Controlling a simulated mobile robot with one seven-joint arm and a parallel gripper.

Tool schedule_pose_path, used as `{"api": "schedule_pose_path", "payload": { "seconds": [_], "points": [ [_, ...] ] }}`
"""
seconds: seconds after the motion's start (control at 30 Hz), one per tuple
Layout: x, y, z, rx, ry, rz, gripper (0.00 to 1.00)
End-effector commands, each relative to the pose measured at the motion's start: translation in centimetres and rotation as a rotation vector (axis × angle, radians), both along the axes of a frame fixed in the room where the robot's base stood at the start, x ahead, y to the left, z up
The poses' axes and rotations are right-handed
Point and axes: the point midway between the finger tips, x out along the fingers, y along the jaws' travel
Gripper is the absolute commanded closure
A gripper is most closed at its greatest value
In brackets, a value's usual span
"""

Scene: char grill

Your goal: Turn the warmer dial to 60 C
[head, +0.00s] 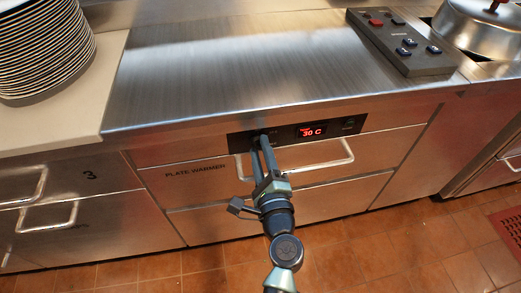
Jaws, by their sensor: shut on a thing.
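The plate warmer's black control panel (360,123) is set in the front of the steel counter, above a drawer labelled PLATE WARMER. Its red display (311,132) reads 30 C. My gripper (263,138) reaches up to the left part of the panel, its two fingers close together and shut on the warmer dial. The dial is mostly hidden behind the fingertips, so its pointer cannot be seen. A small switch or light (348,125) sits at the panel's right end.
A drawer handle (340,158) sticks out just below the panel, right of my gripper. A stack of plates (42,50) stands on the pale counter at left. A button box (400,42) and a steel lid (482,25) are at upper right.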

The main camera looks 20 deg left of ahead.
Motion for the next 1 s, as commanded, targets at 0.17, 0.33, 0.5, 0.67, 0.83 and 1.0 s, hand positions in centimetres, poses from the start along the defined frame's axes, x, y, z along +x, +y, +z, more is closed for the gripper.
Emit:
{"api": "schedule_pose_path", "payload": {
  "seconds": [0.17,0.33,0.5,0.67,0.83,1.0],
  "points": [
    [0.0,-0.1,-0.1,-0.001,0.002,-0.001,1.00],
    [0.0,-0.1,-0.1,-0.002,0.001,-0.001,0.32],
    [0.0,0.0,-0.1,-0.002,0.001,0.000,0.28],
    [-0.1,-0.1,0.0,-0.001,0.000,-0.001,0.28],
    [-1.3,-0.9,-0.1,-0.001,0.002,-0.001,0.28],
    [-4.2,-2.9,-0.2,-0.002,0.004,-0.003,0.28]
  ]
}}
